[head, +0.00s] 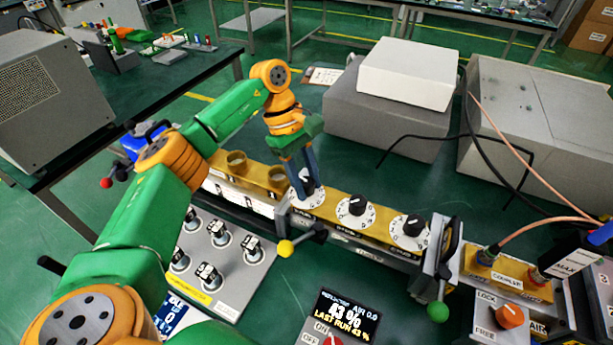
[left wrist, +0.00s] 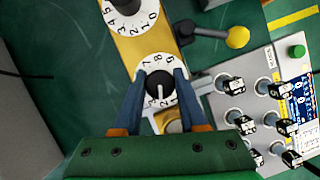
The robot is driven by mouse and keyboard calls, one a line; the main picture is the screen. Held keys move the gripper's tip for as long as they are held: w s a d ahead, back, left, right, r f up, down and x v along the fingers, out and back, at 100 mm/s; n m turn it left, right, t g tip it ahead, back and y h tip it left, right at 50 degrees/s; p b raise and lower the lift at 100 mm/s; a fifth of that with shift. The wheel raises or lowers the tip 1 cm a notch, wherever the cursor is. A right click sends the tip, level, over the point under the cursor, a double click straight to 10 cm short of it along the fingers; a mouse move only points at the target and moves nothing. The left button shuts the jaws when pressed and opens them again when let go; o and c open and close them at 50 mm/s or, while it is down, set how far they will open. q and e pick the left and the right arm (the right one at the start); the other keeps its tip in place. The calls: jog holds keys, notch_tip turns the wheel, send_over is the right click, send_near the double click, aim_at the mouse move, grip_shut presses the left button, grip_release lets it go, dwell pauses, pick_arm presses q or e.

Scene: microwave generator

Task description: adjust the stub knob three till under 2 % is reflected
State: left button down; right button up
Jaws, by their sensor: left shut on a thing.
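Three black knobs on white numbered dials sit in a row on a brass waveguide section. My left gripper (head: 306,184) reaches down to the leftmost knob (head: 309,188). In the left wrist view its two blue fingers (left wrist: 160,88) are shut on that black knob (left wrist: 159,84), one on each side. The knob's white line points toward the low numbers; the exact value is unclear. The middle knob (head: 356,204) and the right knob (head: 413,225) stand free. The reflected-power display (head: 346,315) reads 43 %, with last run 43 %. My right gripper is not in view.
A yellow-ended lever (head: 287,248) and a green-ended lever (head: 438,311) stick out in front of the waveguide. A grey panel with several small knobs (head: 222,233) lies at left. An ON/OFF switch (head: 333,341) sits below the display. Grey boxes (head: 390,115) stand behind.

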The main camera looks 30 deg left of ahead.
pick_arm(q)
jog(key=shift+m, duration=0.5)
jog(key=shift+c, duration=2.3)
grip_release()
jog(key=v, duration=0.7)
jog(key=shift+w+p, duration=0.15)
jog(key=shift+p, duration=0.15)
